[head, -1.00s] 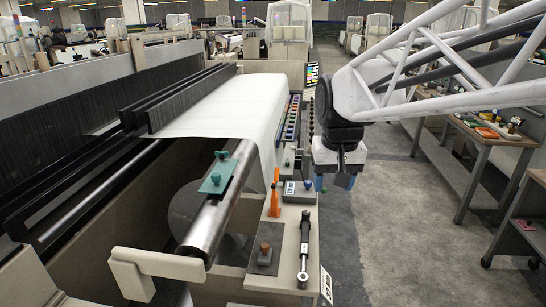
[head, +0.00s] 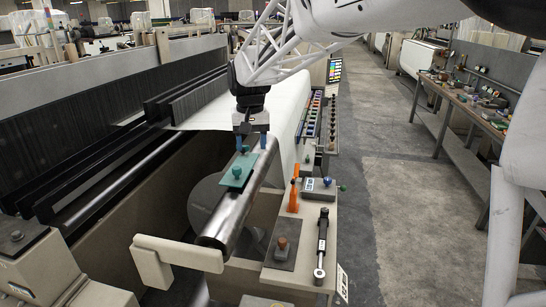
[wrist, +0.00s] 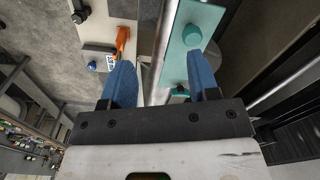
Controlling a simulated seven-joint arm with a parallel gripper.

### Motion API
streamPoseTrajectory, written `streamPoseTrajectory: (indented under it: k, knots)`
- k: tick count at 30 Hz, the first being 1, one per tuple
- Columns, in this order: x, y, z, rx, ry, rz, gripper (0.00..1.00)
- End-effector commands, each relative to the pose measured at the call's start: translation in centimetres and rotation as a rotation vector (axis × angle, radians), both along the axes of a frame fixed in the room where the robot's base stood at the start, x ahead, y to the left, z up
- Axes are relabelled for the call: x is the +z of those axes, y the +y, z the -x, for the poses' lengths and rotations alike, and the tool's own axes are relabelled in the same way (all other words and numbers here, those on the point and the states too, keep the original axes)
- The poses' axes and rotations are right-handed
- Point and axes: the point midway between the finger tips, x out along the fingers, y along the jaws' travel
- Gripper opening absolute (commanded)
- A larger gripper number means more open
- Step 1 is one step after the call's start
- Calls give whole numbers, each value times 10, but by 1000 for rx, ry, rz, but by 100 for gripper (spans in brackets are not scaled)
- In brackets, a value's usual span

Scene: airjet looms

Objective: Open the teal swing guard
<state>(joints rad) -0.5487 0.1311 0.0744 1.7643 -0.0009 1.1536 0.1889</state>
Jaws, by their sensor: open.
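The teal swing guard (head: 233,181) is a flat teal plate with a round knob (head: 238,171), lying along the steel roller at the loom's front. It also shows in the wrist view (wrist: 180,72), with its knob (wrist: 192,35) near the top. My gripper (head: 251,148) points down just above the far end of the plate, its blue fingers apart and nothing between them. In the wrist view, the right finger overlaps the plate and the left finger is off to its left. The knob is beyond the right fingertip. I cannot tell whether a finger touches the plate.
The steel roller (head: 220,226) runs under the guard. To its right, the side ledge holds an orange-handled tool (head: 293,197), a small grey box (head: 319,189), a brown knob on a plate (head: 282,243) and a black-and-silver tool (head: 322,240). The aisle floor is clear.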

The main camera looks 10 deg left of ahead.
Motion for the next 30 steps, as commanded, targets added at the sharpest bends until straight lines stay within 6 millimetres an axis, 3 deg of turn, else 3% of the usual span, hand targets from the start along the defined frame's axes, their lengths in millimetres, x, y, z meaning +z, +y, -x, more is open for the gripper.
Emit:
streamPoseTrajectory:
  k: [3, 9, 23, 30]
  knots:
    - [-7, 29, -8, 19, 9, 5, 55]
    - [-11, 51, -13, 32, 16, 9, 55]
    - [-13, 53, -13, 33, 16, 9, 55]
    - [-26, 53, -13, 33, 16, 10, 55]
